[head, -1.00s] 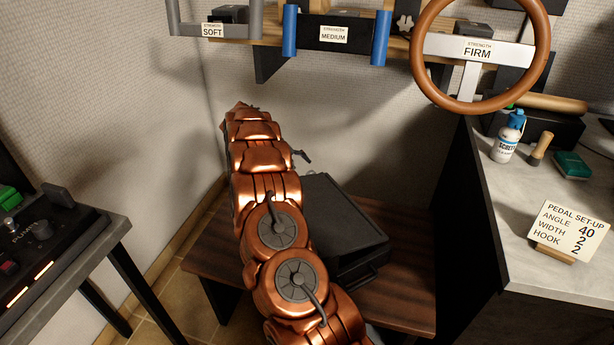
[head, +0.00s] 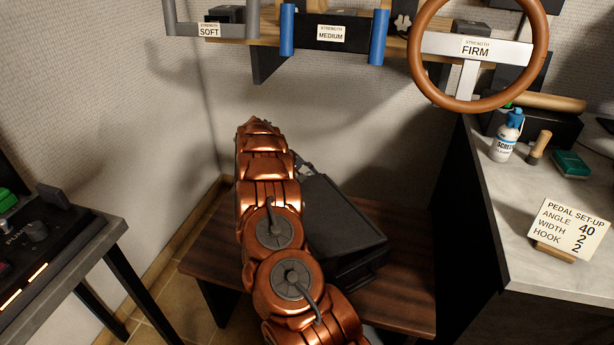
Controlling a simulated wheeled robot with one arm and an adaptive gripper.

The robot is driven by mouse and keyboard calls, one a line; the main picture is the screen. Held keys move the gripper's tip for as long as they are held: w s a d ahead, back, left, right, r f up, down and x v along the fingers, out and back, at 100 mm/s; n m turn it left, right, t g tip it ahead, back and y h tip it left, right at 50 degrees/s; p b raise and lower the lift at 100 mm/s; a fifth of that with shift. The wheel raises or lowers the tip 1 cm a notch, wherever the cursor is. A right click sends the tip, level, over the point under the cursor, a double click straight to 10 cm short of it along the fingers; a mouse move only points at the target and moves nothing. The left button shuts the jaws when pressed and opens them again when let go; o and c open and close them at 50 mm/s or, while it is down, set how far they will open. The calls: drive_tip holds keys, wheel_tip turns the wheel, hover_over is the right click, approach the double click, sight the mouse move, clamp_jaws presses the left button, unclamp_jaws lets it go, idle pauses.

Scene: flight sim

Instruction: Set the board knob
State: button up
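My copper arm reaches over a dark wooden bench and hides most of my gripper (head: 304,171). Only a small grey part of it shows beside the arm, close to the back edge of a black box (head: 345,232); whether it touches the box cannot be told. The black box lies tilted up towards the back on the bench, and its left side is behind my arm. No knob shows on its visible part. A card (head: 570,229) reads pedal set-up: angle 40, width 2, hook 2.
The wooden bench (head: 400,297) stands between the left table (head: 100,238) and the grey counter (head: 530,270). A shelf above holds controls labelled soft, medium and firm, the last a brown wheel (head: 545,35).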

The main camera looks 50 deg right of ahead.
drive_tip(key=c, duration=0.7)
drive_tip(key=shift+s+r+y+p, duration=0.1)
drive_tip(key=shift+r+y+p, duration=0.2)
drive_tip(key=shift+p, duration=0.75)
drive_tip(key=shift+d+t+y+p, duration=0.15)
drive_tip(key=shift+t+y+p, duration=0.25)
drive_tip(key=shift+p, duration=0.5)
drive_tip(key=shift+d+f+y+p, duration=0.1)
drive_tip(key=shift+y+p, duration=0.75)
drive_tip(key=shift+y, duration=0.25)
drive_tip(key=shift+t+y, duration=0.4)
drive_tip(key=shift+y, duration=0.1)
drive_tip(key=o, duration=1.2)
drive_tip(key=shift+f, duration=0.1)
drive_tip(key=shift+c, duration=0.2)
